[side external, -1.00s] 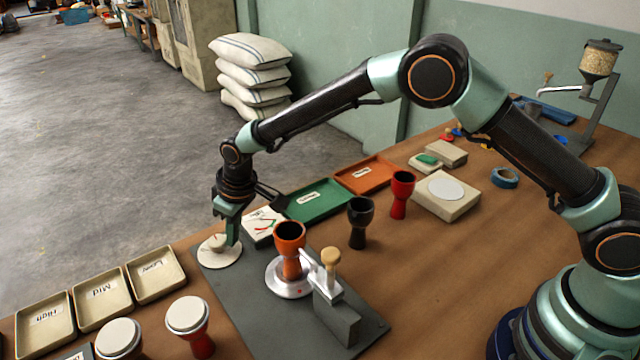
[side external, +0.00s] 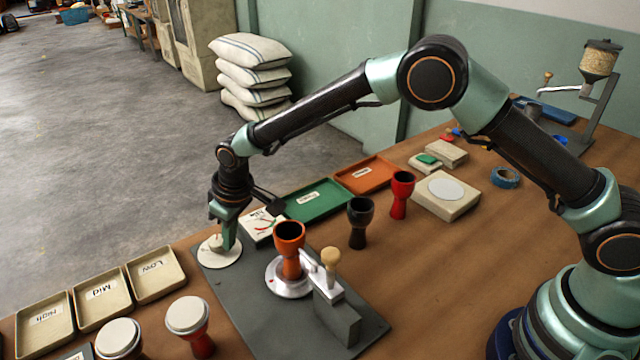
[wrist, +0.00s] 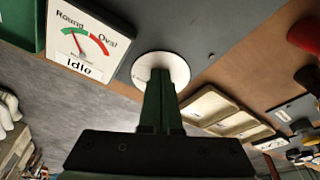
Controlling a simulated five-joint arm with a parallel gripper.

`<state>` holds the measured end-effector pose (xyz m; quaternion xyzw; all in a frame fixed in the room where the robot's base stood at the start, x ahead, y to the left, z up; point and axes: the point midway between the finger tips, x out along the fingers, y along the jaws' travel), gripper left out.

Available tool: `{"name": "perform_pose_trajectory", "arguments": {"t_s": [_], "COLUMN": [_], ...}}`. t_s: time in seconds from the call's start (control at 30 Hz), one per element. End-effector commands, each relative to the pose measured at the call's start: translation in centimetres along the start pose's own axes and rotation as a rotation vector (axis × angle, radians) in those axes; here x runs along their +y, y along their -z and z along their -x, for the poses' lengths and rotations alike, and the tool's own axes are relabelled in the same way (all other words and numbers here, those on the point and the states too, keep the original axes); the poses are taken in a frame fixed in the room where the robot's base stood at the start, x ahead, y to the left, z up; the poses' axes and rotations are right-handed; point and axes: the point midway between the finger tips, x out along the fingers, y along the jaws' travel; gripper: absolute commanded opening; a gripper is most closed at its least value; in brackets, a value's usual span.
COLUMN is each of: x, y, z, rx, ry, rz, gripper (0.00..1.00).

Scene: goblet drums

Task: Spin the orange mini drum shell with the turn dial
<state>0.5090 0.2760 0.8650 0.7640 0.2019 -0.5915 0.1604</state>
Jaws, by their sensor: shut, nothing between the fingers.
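The orange mini drum shell (side external: 289,246) stands upright, open end up, on a round silver chuck (side external: 283,288) on a dark grey base plate. The turn dial, a pale round disc (side external: 222,256), lies at the plate's far left corner. It also shows in the wrist view (wrist: 180,65). My gripper (side external: 226,243) points down over the dial with its green fingers together and nothing between them. In the wrist view the fingertips (wrist: 159,76) overlap the disc and hide its middle. Whether they touch it is not clear. A Round/Oval gauge (wrist: 85,38) reads "Idle".
A wooden-knobbed tool (side external: 331,270) stands beside the chuck. Black (side external: 359,222) and red (side external: 401,194) shells stand behind. Green (side external: 318,203) and orange (side external: 366,174) trays lie at the back. Labelled trays (side external: 101,300) and white-topped drums (side external: 187,316) are at front left.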

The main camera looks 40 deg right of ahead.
Motion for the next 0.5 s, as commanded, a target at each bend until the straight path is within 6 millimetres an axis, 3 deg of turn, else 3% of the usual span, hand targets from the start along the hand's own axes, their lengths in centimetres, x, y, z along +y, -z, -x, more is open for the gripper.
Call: {"name": "perform_pose_trajectory", "arguments": {"t_s": [0.5], "x": [-1.3], "y": [0.2], "z": [0.0], "rx": [-0.001], "ry": [0.006], "rz": [0.001], "gripper": [0.0]}}
